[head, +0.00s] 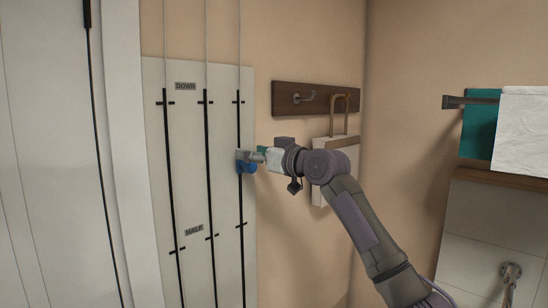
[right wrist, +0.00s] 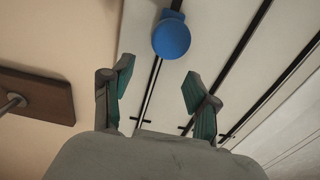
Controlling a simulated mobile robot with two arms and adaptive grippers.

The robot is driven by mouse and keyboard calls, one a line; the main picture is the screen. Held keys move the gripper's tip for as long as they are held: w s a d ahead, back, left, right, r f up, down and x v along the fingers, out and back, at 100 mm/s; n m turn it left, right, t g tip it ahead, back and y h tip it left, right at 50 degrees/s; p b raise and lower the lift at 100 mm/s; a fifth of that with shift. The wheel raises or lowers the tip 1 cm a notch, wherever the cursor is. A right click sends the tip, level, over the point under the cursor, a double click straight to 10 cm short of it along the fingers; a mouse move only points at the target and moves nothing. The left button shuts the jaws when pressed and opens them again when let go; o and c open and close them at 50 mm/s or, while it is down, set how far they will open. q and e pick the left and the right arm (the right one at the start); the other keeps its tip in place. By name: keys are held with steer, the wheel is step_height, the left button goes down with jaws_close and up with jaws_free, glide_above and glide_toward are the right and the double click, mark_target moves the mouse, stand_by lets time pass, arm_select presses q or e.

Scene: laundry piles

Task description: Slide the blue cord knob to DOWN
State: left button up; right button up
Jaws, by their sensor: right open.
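The blue cord knob (head: 249,168) sits on the rightmost of three dark vertical tracks on a pale wall board (head: 220,145). It is about midway between the upper tick, level with the DOWN label (head: 185,86), and the lower tick near the HALF label (head: 194,230). My right gripper (head: 256,157) is at the knob, partly covering it. In the right wrist view my open right gripper (right wrist: 158,80) has its two fingers spread, and the round knob (right wrist: 171,38) shows beyond the fingertips, with nothing between them. Contact cannot be told. My left gripper is not in view.
A dark hook rail (head: 318,98) is on the wall right of the board, with a pale bag-like item (head: 346,148) below it, behind my arm. Teal and white towels (head: 522,120) hang on a bar at far right. Thin cords run up from the tracks.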

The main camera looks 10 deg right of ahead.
steer(key=v, duration=1)
steer(key=shift+s+d, duration=0.25)
steer(key=shift+d, duration=0.05)
